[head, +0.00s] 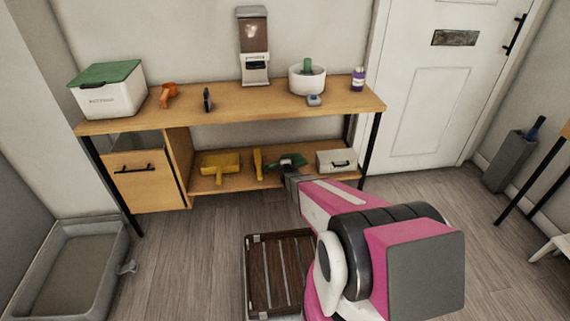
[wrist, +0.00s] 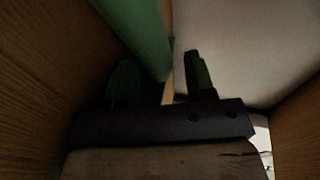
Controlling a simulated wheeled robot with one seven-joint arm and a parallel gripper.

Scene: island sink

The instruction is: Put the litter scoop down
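A green scoop-like object (head: 290,161), which I take to be the litter scoop, is on the lower shelf (head: 205,183) of the wooden bench. My gripper (head: 287,168) reaches in at the shelf's front, right by it. In the wrist view a green rounded handle (wrist: 138,32) runs down from the top toward the space between my two dark fingers (wrist: 162,84). The fingers stand apart, with a pale gap between the handle and the right finger. The wrist view is dark, and the scoop's far end is hidden there.
A yellow dustpan (head: 220,167) and yellow brush (head: 258,163) lie left of the scoop, and a white case (head: 336,161) stands right. The bench top (head: 230,108) is close above. A litter tray (head: 76,272) and a brown slatted tray (head: 270,275) are on the floor.

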